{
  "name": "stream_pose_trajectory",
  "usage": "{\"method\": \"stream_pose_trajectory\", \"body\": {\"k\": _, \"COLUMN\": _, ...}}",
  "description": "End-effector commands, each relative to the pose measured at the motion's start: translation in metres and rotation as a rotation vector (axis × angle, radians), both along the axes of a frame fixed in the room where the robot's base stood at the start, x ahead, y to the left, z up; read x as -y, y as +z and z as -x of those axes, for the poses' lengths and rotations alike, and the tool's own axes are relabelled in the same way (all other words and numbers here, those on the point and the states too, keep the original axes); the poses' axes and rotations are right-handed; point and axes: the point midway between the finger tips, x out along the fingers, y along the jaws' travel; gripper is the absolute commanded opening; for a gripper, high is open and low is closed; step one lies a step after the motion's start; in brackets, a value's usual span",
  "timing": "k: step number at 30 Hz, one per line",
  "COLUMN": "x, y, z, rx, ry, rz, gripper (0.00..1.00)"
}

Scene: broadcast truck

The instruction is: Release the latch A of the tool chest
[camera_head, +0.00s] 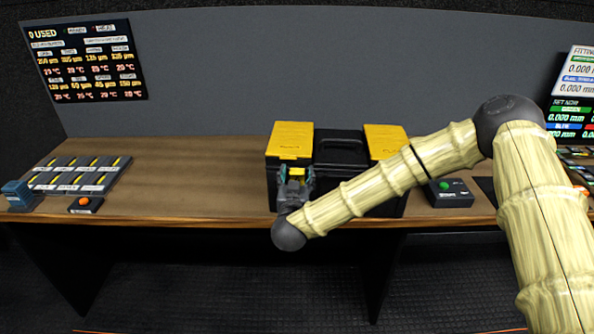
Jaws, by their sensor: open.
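The tool chest (338,158) is black with yellow lid panels and stands on the wooden bench, right of the middle. My gripper (293,172) is open in front of the chest's left side, just below the left yellow latch. Whether its fingers touch the latch or the chest I cannot tell. My forearm hides much of the chest's front right.
The wooden bench (190,180) is clear left of the chest. A tray of labelled pieces (78,174), a blue block (18,195) and a box with an orange button (86,205) stand at the left. A green-button box (448,192) stands right of the chest.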

Motion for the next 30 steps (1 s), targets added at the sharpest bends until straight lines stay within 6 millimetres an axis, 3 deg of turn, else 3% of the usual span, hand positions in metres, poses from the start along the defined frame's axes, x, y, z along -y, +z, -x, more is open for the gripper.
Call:
{"method": "stream_pose_trajectory", "body": {"k": 14, "x": 0.001, "y": -0.0006, "z": -0.0117, "rx": -0.001, "ry": 0.001, "rz": 0.001, "gripper": 0.61}}
{"method": "stream_pose_trajectory", "body": {"k": 24, "x": 0.0011, "y": -0.0005, "z": -0.0116, "rx": 0.0, "ry": 0.0, "rz": 0.001, "gripper": 0.01}}
{"method": "stream_pose_trajectory", "body": {"k": 30, "x": -0.0013, "y": -0.0015, "z": -0.0128, "rx": 0.004, "ry": 0.003, "rz": 0.001, "gripper": 0.0}}
